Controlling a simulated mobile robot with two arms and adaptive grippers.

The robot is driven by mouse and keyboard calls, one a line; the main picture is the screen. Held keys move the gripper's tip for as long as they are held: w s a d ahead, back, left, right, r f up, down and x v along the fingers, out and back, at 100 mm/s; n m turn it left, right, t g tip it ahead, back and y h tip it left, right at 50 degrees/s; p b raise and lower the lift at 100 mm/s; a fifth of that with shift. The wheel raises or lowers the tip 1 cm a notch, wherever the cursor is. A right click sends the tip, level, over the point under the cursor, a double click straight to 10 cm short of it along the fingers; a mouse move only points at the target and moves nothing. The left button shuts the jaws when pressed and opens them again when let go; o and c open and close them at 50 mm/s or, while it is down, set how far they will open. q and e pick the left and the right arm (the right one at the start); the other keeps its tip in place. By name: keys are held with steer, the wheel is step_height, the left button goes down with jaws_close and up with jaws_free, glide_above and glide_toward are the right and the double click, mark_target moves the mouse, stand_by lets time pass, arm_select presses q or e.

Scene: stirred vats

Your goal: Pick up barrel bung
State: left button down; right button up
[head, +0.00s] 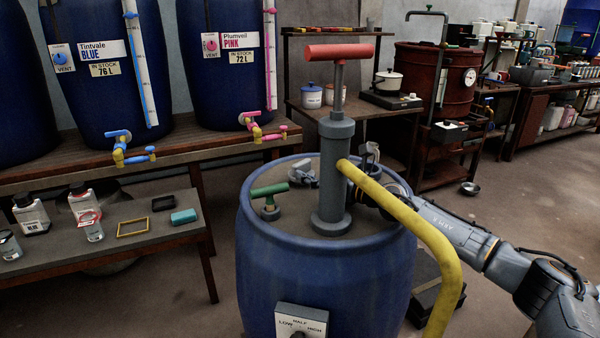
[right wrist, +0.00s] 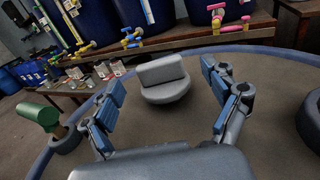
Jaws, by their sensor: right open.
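The barrel bung (right wrist: 163,80) is a light grey round plug with a raised bar grip. In the right wrist view it sits on the lid of the blue barrel (head: 262,275), near the rim. My right gripper (right wrist: 165,88) is open, its blue-padded fingers on either side of the bung with gaps, not closed on it. In the head view my right arm reaches in from the right, and the gripper (head: 304,174) is partly hidden behind the grey pump. There I cannot clearly separate the bung from the fingers. My left gripper is not in view.
The pump (head: 333,185) with a red T-handle stands upright on the lid, with a yellow hose (head: 425,225) curving right. A green-handled fitting (head: 269,196) is nearby. Behind is a bench (head: 190,153) with blue vats and taps.

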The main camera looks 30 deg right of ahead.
mark_target(302, 161)
steer(key=x, duration=0.4)
steer(key=shift+w+a+r, duration=0.2)
steer(key=shift+w+a, duration=0.05)
steer(key=shift+w, duration=0.05)
steer(key=c, duration=1.3)
steer(key=shift+c, duration=0.4)
steer(key=shift+r, duration=0.15)
